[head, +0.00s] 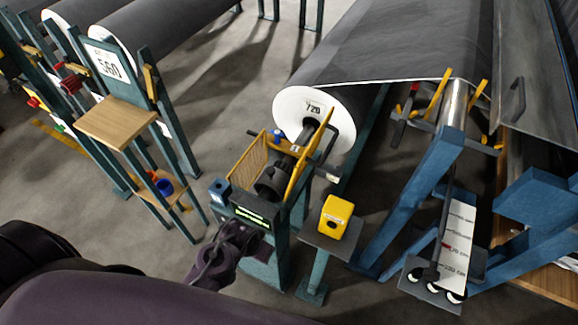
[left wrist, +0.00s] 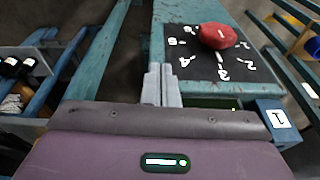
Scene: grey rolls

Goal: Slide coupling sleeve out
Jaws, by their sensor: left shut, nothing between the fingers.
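A dark, ridged cylinder (head: 270,180), which looks like the coupling sleeve, sits on the shaft in front of the large grey roll marked 720 (head: 312,107). A yellow lever (head: 308,158) stands beside it. My left gripper (head: 240,240) is below and left of it, by the teal post with a lit green display (head: 252,217), apart from the sleeve. In the left wrist view its two grey fingers (left wrist: 162,85) are together and empty, over the teal post. The sleeve cannot be made out in that view. My right gripper is not in view.
A red knob (left wrist: 217,36) sits on a black numbered plate close ahead of the fingers. A blue box marked 1 (left wrist: 277,122) is to their right. A yellow box (head: 335,216) stands on a small stand right of the post. A yellow mesh guard (head: 248,163) is left of the sleeve.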

